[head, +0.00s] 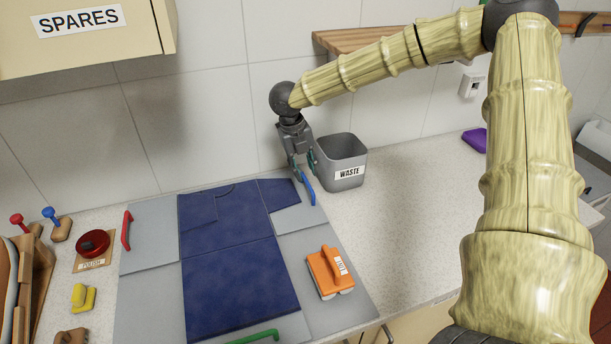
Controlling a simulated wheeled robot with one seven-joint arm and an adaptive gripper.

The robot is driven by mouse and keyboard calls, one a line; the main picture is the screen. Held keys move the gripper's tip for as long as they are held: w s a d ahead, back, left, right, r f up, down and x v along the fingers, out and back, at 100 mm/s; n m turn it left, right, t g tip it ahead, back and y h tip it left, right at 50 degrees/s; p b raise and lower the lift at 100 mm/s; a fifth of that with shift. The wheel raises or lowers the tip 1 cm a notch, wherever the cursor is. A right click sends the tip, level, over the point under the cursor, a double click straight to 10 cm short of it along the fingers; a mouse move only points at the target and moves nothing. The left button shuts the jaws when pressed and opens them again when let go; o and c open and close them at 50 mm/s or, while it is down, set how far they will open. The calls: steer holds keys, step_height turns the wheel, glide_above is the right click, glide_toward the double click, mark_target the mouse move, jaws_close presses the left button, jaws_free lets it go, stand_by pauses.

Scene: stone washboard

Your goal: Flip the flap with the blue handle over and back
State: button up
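A grey folding board (150,222) lies on the counter with a dark blue T-shirt (235,270) spread flat on it. The blue handle (308,189) stands at the board's right edge, near the back, on a grey flap (295,217); the flap lies flat and the shirt's right sleeve rests on part of it. My gripper (302,171) points down at the back end of the blue handle. Its fingers look spread apart. I cannot tell whether they touch the handle.
A grey WASTE bin (342,152) stands close behind and right of my gripper. A red handle (126,230) and a green handle (255,337) are on other flaps.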

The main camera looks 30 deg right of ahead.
mark_target(308, 183)
steer(key=f, duration=0.3)
steer(key=shift+s+d+f+p, duration=0.25)
steer(key=shift+s+d+p, duration=0.05)
steer(key=shift+p, duration=0.1)
steer(key=shift+w+d+f, duration=0.1)
steer(key=shift+f, duration=0.4)
steer(key=shift+r, duration=0.1)
jaws_close()
